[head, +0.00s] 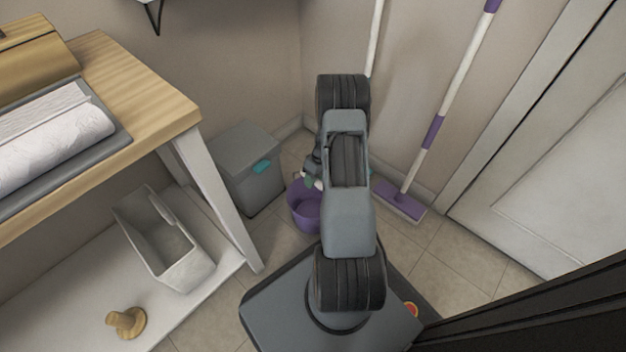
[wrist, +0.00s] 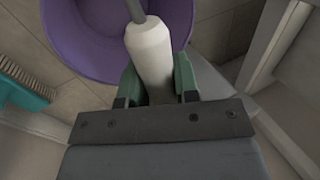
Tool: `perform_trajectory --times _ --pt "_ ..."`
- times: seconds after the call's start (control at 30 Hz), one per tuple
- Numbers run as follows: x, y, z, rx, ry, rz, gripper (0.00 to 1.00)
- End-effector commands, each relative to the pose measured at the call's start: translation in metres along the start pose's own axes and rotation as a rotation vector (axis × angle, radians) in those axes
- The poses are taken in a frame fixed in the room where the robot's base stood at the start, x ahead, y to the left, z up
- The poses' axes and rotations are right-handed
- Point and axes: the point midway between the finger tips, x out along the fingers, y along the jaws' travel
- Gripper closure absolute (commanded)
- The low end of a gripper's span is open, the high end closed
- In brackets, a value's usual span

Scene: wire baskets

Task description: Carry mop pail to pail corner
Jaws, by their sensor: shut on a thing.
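The mop pail is a purple round bucket (head: 303,208), low near the floor just left of my arm in the head view. In the wrist view the pail (wrist: 75,40) fills the top, and its inside shows. A white cylindrical grip (wrist: 150,50) on a grey rod, seemingly the pail's handle, crosses over the pail. My gripper (wrist: 158,85) is shut on this white grip, with a green finger on each side. In the head view my arm hides most of the gripper and the pail's right side. I cannot tell whether the pail touches the floor.
A grey bin (head: 245,170) with a teal tab stands left of the pail. A wooden-topped table (head: 150,90) with a low white shelf is at left. A purple mop (head: 400,203) leans at the right wall near a white door (head: 560,180). Tiled floor between mop and door is clear.

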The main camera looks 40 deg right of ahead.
Motion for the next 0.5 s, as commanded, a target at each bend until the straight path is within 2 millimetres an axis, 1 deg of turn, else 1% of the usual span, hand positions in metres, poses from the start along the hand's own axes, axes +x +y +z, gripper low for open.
perform_trajectory --times 0.5 --pt "0.0058 0.0027 -0.0002 0.0 0.001 0.0 1.0"
